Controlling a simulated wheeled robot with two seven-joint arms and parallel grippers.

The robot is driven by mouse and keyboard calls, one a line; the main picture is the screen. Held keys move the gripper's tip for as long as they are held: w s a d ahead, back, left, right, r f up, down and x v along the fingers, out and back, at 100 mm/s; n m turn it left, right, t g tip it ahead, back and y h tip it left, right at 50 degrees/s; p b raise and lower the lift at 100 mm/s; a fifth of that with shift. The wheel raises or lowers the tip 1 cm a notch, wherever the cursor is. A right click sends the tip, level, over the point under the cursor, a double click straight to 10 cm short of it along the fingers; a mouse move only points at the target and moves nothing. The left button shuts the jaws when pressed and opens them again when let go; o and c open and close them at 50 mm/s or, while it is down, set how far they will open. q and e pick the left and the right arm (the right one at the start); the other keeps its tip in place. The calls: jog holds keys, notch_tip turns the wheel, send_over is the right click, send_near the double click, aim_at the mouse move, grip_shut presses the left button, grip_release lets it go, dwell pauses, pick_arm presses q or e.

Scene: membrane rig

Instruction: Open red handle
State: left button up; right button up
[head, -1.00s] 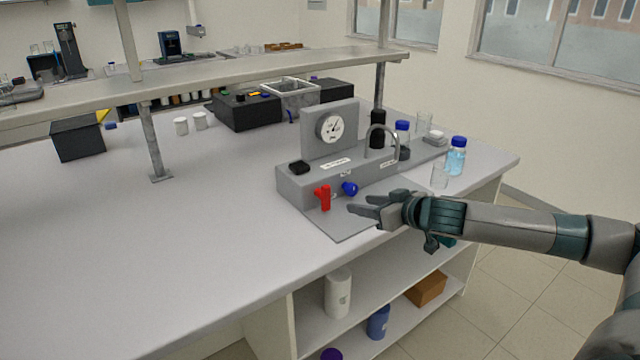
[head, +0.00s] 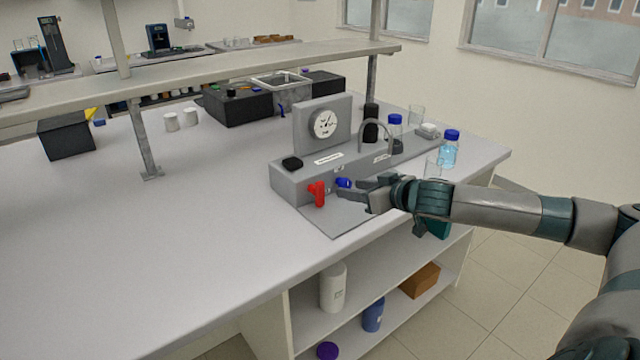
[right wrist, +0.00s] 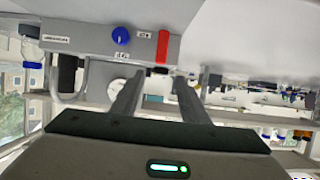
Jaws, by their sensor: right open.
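The red handle (head: 317,193) sits on the front of the grey rig (head: 330,172), left of a blue handle (head: 344,183). My right gripper (head: 350,190) is open and empty, just right of the red handle and in front of the blue one, partly covering it. In the right wrist view the open fingers (right wrist: 158,98) point toward the rig, apart from the red handle (right wrist: 162,46), which stands beside the round blue handle (right wrist: 121,36). My left gripper is in neither view.
A pressure gauge (head: 324,124) and a curved metal pipe (head: 376,130) stand on the rig. Blue-capped bottles (head: 449,150) stand to its right. A shelf post (head: 146,140) rises from the bench at left. The bench (head: 190,235) is clear in front.

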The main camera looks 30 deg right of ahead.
aim_at(322, 184)
jog(key=p+x, duration=0.4)
jog(key=x, duration=1)
jog(key=shift+w+p, duration=0.1)
jog(key=shift+p, duration=0.2)
jog(key=shift+x, duration=0.8)
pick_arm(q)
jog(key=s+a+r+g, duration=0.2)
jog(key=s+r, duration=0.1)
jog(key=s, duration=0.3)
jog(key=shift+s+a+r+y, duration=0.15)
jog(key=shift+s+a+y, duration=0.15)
pick_arm(e)
jog(key=shift+a+f, duration=0.1)
jog(key=shift+c, duration=0.3)
grip_shut()
